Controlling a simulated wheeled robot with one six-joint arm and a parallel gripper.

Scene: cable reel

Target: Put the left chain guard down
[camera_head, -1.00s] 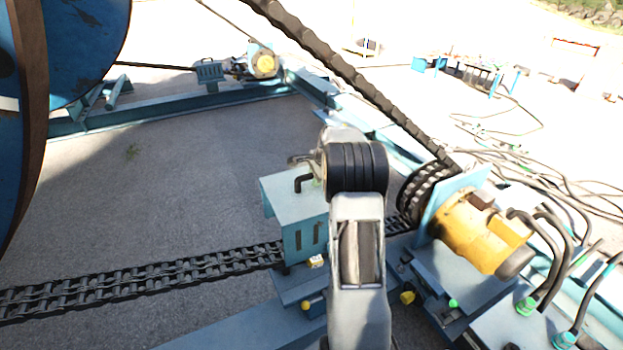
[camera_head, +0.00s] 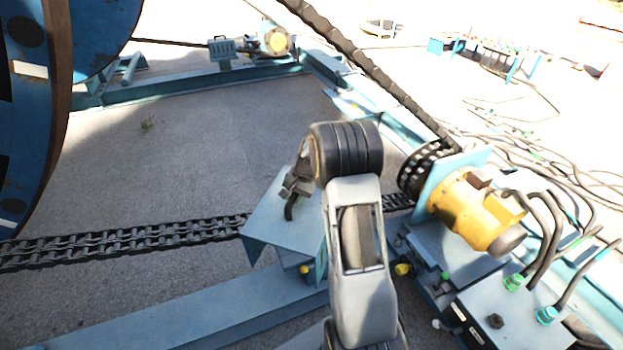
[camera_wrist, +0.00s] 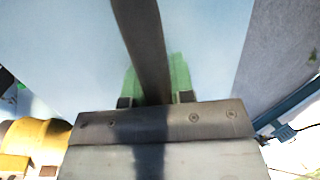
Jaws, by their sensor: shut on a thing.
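The left chain guard (camera_head: 268,226), a light blue sheet-metal cover with a black handle, is in the middle of the head view, over the near end of the chain. It looks tilted, with its broad top plate showing. My gripper (camera_head: 292,196) is shut on its handle (camera_wrist: 150,50). In the wrist view the dark handle runs between the green fingertips (camera_wrist: 158,80), and the guard's pale blue plate (camera_wrist: 60,50) fills most of the background. My arm hides the guard's right side. I cannot tell whether its lower edge touches the frame.
A heavy chain (camera_head: 120,240) runs left along the ground. A second chain (camera_head: 370,75) slopes down to a sprocket (camera_head: 425,170) beside a yellow motor (camera_head: 475,212). Blue frame beams (camera_head: 180,310) lie in front. A large blue reel (camera_head: 30,110) stands left. Bare ground (camera_head: 200,150) lies behind the guard.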

